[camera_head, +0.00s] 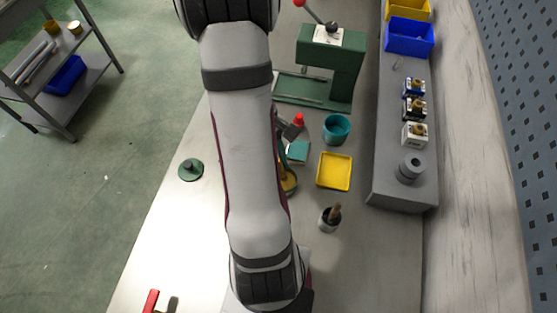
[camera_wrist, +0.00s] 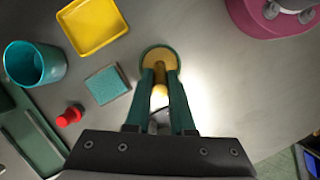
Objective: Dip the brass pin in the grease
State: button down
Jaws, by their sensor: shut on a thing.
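The grease is a yellow-brown surface in a small round dish with a green rim. The dish (camera_wrist: 146,54) lies at the fingertips in the wrist view, and partly behind my arm in the head view (camera_head: 289,188). My gripper (camera_wrist: 165,88) has two green fingers, shut on the brass pin (camera_wrist: 160,93), which shows as a golden piece between them. The pin's far end overlaps the dish in the wrist view; I cannot tell whether it touches the grease. My arm hides most of the gripper and pin in the head view.
Near the dish are a teal square block (camera_head: 298,151), a yellow tray (camera_head: 334,171), a teal cup (camera_head: 336,128), a red-topped thing (camera_wrist: 68,117) and a pot with a brush (camera_head: 330,218). A green press (camera_head: 330,65) stands behind. The bench's left side is mostly clear.

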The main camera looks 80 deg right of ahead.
jog(key=shift+f, duration=0.65)
dwell(1.1)
jog(key=shift+r, duration=3.55)
jog(key=w+a+r+n+h, duration=0.1)
jog(key=w+a+r+n, duration=0.2)
jog(key=w, duration=0.7)
jog(key=w+a+r+n, duration=0.15)
jog(key=w+r, duration=0.35)
jog(key=w, duration=0.5)
jog(key=w+a+r+n, duration=0.1)
jog(key=w+a+r, duration=0.3)
jog(key=a, duration=0.6)
jog(key=w+a+r+n+h, duration=0.1)
jog(key=w+a+r, duration=0.3)
jog(key=a, duration=0.6)
jog(key=shift+w+g, duration=0.3)
jog(key=shift+w, duration=0.9)
